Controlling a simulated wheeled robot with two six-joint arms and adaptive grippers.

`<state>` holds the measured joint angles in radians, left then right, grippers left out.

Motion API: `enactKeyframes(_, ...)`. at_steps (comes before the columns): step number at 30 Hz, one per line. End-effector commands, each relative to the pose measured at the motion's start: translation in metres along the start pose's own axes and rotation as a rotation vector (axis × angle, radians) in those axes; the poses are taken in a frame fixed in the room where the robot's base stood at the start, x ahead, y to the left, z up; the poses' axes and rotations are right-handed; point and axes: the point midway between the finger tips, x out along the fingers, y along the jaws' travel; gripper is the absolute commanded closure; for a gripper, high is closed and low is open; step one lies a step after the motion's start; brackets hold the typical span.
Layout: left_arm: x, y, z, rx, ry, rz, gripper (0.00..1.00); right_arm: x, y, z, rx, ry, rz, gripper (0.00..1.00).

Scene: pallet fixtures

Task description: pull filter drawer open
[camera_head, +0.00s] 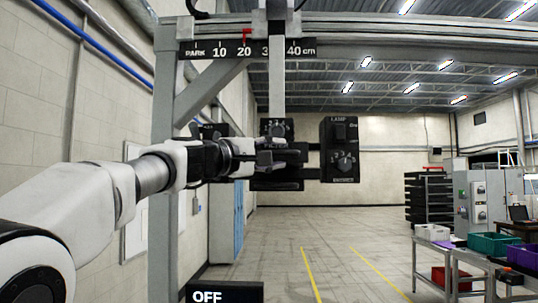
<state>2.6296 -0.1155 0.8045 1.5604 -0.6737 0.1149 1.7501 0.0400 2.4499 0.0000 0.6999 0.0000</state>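A black unit with white lettering that reads like "FILTER" (276,129) hangs from a vertical post under the overhead rail. A dark drawer-like part (278,184) shows at its lower side. My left arm reaches in from the left, and my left gripper (290,158) is in front of this unit, over its middle. The gripper covers much of the unit's front and any handle there. The dark fingers blend with the black unit, so I cannot tell whether they are open, shut or touching it. My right gripper is not in view.
A grey frame post (163,190) and a scale rail (250,48) marked in cm are close by. An "OFF" sign (222,293) is at the bottom.

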Motion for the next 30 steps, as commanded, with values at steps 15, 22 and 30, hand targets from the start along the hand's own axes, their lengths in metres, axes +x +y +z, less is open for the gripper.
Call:
enactKeyframes(15, -0.097, 0.001, 0.000, -0.003, 0.001, 0.001, 0.61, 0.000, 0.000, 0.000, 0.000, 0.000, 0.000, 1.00)
enactKeyframes(22, -0.119, -0.001, 0.000, 0.000, 0.000, 0.000, 0.61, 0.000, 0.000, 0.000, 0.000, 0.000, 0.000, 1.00)
enactKeyframes(30, -0.119, -0.001, 0.000, 0.000, 0.000, 0.000, 0.61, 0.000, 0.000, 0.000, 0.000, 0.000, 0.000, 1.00)
